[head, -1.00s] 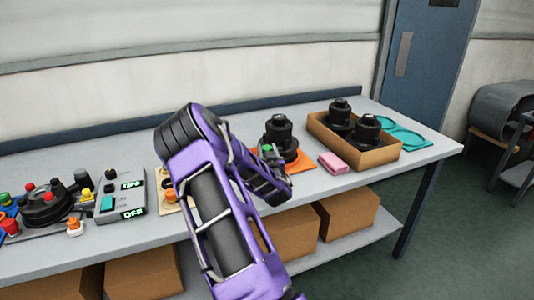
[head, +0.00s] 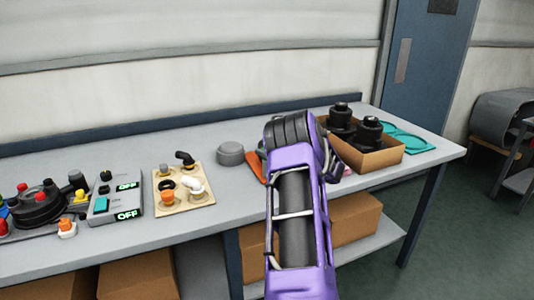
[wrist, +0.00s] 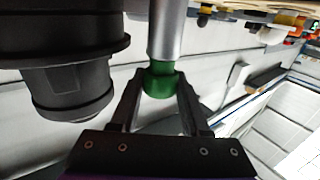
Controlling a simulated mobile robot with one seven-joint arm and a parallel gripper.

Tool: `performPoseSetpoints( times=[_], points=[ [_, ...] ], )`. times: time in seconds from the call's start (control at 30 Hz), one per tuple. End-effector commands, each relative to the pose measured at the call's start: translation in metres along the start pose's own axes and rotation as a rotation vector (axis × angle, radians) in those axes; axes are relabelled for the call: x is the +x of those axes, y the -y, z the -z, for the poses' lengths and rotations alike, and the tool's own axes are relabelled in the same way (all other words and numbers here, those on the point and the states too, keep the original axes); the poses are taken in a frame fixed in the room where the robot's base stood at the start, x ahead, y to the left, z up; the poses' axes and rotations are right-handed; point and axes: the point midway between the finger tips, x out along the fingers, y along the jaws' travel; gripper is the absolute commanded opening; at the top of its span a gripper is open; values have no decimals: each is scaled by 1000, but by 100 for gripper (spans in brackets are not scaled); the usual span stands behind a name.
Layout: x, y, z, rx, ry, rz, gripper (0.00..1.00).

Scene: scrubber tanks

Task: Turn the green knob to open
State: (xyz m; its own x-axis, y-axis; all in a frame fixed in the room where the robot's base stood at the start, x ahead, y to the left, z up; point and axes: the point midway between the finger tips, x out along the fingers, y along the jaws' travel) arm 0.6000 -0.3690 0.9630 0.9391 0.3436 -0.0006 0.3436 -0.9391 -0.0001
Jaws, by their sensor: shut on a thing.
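In the wrist view the green knob (wrist: 160,82) sits at the end of a grey metal stem, between the two fingers of my gripper (wrist: 160,78). The fingers are shut on it, one on each side. A large black tank (wrist: 68,85) is close to the left of the stem. In the head view my purple arm hides the knob, the tank and my gripper; only a corner of the orange mat (head: 255,165) shows left of the arm.
A cardboard box (head: 375,160) holding black tanks stands right of my arm, with teal rings (head: 412,143) beyond. A grey round part (head: 230,153), a board with pipe fittings (head: 170,205) and a control panel reading OFF (head: 104,217) are to the left. Bare tabletop lies between.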

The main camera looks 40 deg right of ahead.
Motion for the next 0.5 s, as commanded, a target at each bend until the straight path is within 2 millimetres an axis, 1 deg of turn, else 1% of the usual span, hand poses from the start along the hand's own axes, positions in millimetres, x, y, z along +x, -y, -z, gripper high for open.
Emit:
performPoseSetpoints(
  times=[0.2, 0.5],
  points=[
    [0, -1, 1, -3, -2, 86, 0],
    [0, 0, 1, -1, -2, 127, 0]
  ],
)
